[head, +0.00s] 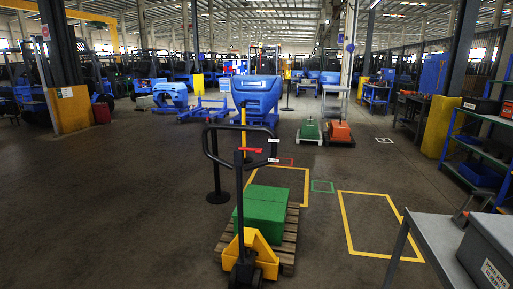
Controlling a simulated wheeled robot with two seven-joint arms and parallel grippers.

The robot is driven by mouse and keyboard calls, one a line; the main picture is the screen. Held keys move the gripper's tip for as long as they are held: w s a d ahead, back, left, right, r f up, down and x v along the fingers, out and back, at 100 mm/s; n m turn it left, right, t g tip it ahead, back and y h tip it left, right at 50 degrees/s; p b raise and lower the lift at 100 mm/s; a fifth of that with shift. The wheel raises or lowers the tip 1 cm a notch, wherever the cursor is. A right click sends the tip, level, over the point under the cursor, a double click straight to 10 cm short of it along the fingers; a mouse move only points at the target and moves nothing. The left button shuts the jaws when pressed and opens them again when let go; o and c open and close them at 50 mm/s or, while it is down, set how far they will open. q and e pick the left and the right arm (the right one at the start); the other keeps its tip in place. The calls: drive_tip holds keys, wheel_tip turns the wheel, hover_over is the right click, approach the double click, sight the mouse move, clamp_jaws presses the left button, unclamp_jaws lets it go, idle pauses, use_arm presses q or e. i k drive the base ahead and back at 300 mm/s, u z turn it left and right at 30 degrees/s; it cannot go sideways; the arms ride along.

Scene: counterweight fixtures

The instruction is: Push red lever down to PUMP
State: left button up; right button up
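The red lever (250,149) sits at the top of the pallet jack's dark handle (240,180), inside the handle loop. It looks roughly level, pointing right. Small white labels (273,160) are at the loop's right side; their text is too small to read. The jack's yellow body (251,249) stands in front of me, with a green box (262,208) on a wooden pallet (287,254) behind it. Neither of my grippers is in view.
A grey table (432,238) with a labelled grey box (490,250) stands at the right. Yellow floor outlines (346,226) lie right of the jack. A black post (217,172) stands behind it to the left. The floor at left is clear.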

sight(258, 150)
drive_tip(key=z, duration=0.5)
drive_tip(key=i, duration=1.2)
drive_tip(key=z, duration=0.7)
